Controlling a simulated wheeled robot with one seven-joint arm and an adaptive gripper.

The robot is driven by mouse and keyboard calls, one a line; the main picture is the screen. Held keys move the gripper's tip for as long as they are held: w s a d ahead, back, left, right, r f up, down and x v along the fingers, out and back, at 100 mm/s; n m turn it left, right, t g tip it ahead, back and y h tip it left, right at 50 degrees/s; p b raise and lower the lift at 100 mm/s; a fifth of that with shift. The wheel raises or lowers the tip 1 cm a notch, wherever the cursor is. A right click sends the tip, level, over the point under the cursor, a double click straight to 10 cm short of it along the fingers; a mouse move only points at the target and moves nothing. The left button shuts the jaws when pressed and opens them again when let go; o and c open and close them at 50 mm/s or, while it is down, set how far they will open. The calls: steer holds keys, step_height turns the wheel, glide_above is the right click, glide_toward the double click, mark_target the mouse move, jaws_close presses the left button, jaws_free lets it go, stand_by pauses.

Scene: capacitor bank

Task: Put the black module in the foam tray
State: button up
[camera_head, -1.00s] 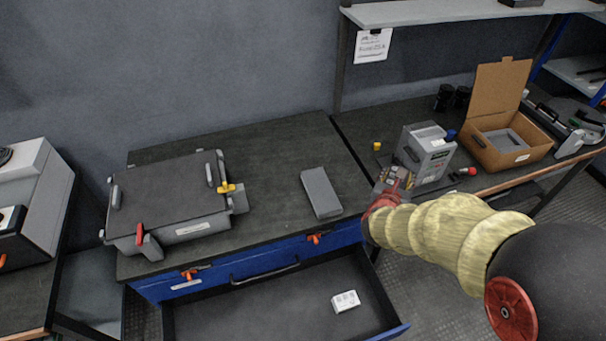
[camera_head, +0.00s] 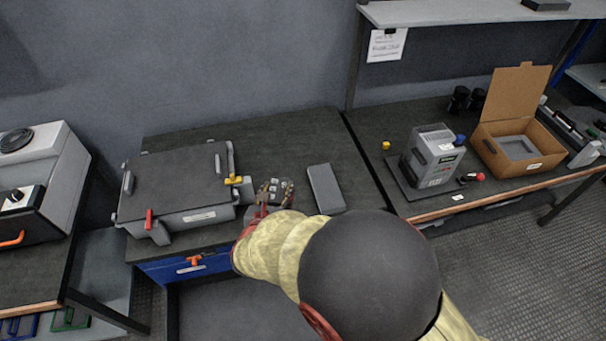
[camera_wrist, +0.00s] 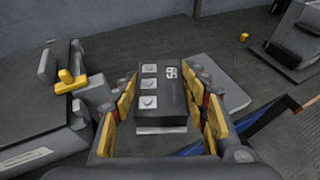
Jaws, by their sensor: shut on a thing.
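A grey insert (camera_head: 517,147) with a recess sits in the open cardboard box at right and looks like foam. The plain grey slab (camera_head: 325,188) lies just right of my gripper and shows no recess; I cannot tell which of these is the foam tray.
The closed grey case (camera_head: 178,187) with yellow and red latches is left of my gripper. The grey device (camera_head: 436,157) stands on the right bench, with a small yellow part (camera_head: 386,145) nearby. An open drawer (camera_head: 215,310) juts out below, partly hidden by my arm.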

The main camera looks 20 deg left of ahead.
steer(key=w+f+b, duration=0.1)
steer(key=w+f, duration=0.2)
steer(key=w, duration=0.1)
steer(key=w+f+b, duration=0.2)
steer(key=w+f, duration=0.1)
steer(key=w, duration=0.1)
steer(key=w+f+b, duration=0.2)
steer(key=w+f, duration=0.1)
steer(key=w, duration=0.2)
steer(key=shift+w+d+f+b, duration=0.1)
steer(key=shift+w+f+b, duration=0.1)
steer(key=shift+f+b, duration=0.6)
steer(key=shift+w+f+b, duration=0.15)
steer(key=shift+f+b, duration=0.2)
steer(key=shift+f, duration=0.7)
steer(key=shift+f, duration=0.2)
steer(key=o, duration=1.4)
steer(key=shift+o, duration=0.2)
